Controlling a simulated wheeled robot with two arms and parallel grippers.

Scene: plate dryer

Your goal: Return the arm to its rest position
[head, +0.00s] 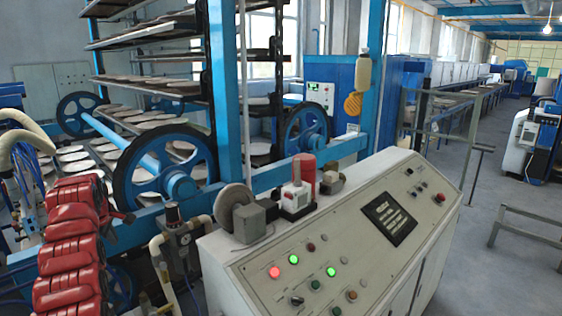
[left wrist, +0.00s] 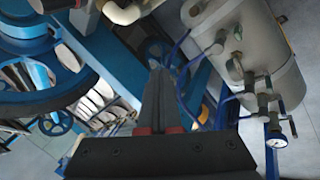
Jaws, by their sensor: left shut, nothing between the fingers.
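My left gripper (left wrist: 158,78) shows in the left wrist view as dark fingers with red parts at their base. The fingers are together with nothing between them. They point up the picture, over blue frame beams and thin blue hoses. I cannot tell from this view whether the tips touch anything. In the head view I cannot make out the left fingers clearly at the left side. My right gripper is in neither view.
The plate dryer's blue wheel (head: 165,164) and racks of plates stand at the left. A control panel (head: 345,235) with lit buttons fills the front. A grey tank (left wrist: 235,50) with a gauge (left wrist: 276,138) is beside the left gripper.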

